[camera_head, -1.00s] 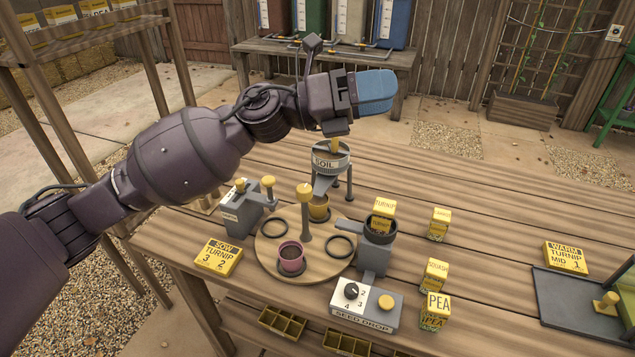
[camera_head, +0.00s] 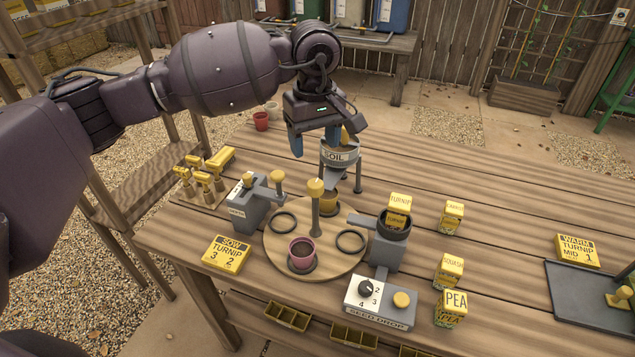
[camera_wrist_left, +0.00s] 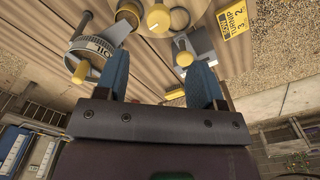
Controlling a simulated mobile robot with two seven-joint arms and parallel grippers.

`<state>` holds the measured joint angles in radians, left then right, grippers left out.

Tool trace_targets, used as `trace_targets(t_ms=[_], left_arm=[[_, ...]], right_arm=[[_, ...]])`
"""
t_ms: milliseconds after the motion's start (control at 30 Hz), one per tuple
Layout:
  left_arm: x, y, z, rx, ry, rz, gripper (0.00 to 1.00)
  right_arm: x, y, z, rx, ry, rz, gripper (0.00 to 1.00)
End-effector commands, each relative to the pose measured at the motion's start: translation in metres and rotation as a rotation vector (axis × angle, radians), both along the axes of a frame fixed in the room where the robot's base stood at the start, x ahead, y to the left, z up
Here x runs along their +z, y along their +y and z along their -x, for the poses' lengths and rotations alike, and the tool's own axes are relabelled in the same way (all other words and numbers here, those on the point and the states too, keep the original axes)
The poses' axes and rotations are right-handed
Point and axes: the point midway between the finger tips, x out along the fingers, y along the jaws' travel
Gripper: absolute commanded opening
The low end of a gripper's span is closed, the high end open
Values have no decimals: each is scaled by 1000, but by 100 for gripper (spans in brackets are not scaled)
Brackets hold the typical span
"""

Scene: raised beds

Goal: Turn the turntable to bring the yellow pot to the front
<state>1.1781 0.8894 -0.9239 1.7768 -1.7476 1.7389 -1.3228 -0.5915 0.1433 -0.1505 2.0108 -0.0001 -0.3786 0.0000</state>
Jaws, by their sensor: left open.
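The turntable (camera_head: 336,264) is a round wooden disc on the bench with a yellow-topped centre post (camera_head: 315,188). The yellow pot (camera_head: 329,204) sits at its back, under the soil hopper (camera_head: 340,153). A pink pot (camera_head: 302,252) with dark filling sits at its front. Two empty rings lie on the disc, left (camera_head: 284,222) and right (camera_head: 351,241). My left gripper (camera_head: 315,148) is open and empty, blue fingers pointing down, above and behind the post. In the left wrist view, the post's yellow knob (camera_wrist_left: 158,18) appears beyond the fingers (camera_wrist_left: 161,85). My right gripper is out of view.
A grey lever device (camera_head: 243,209) stands left of the disc. The seed drop (camera_head: 381,302) is at the front right, with its cup (camera_head: 394,226) beside the disc. Yellow seed packets (camera_head: 448,270) stand further right. A SOW TURNIP sign (camera_head: 226,254) lies front left.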

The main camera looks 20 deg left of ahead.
Motion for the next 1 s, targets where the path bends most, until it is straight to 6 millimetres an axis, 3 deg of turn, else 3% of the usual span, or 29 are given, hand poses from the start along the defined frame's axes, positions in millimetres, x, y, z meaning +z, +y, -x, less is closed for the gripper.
trace_targets(t_ms=[167,700,1000], left_arm=[[-12,-1,0,-11,2,4,63],[-95,-2,0,-8,2,8,63],[-108,-1,0,-9,0,7,63]], right_arm=[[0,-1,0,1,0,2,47],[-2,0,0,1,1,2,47],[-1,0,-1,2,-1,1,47]])
